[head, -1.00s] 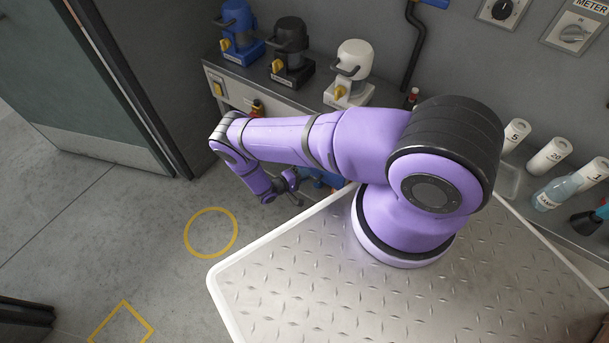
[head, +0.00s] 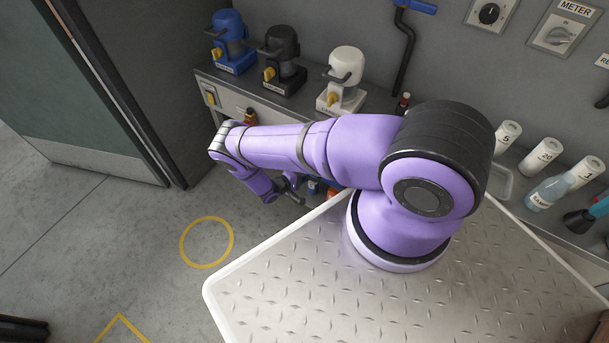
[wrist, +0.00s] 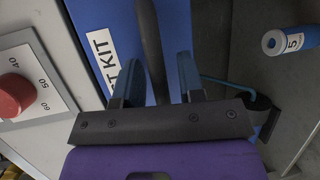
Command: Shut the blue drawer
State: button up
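The blue drawer front (wrist: 178,22) fills the upper middle of the wrist view, with a white label whose visible part reads "T KIT". A dark bar (wrist: 149,35), which looks like its handle, runs between the fingers of my gripper (wrist: 160,72). The fingers are apart, one on each side of the bar; contact cannot be told. In the head view my gripper (head: 291,189) is low beside the bench, beyond the cart's edge. Only a small blue patch (head: 312,187) shows behind it, perhaps part of the drawer; my arm hides most of that area.
A panel with a red knob (wrist: 14,92) is left of the drawer in the wrist view. Several pumps, including a white one (head: 345,75), stand on the bench. The floor around the yellow circle (head: 207,218) is clear.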

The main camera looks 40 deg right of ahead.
jog(key=a+r, duration=0.2)
jog(key=a, duration=0.8)
jog(key=shift+a, duration=0.3)
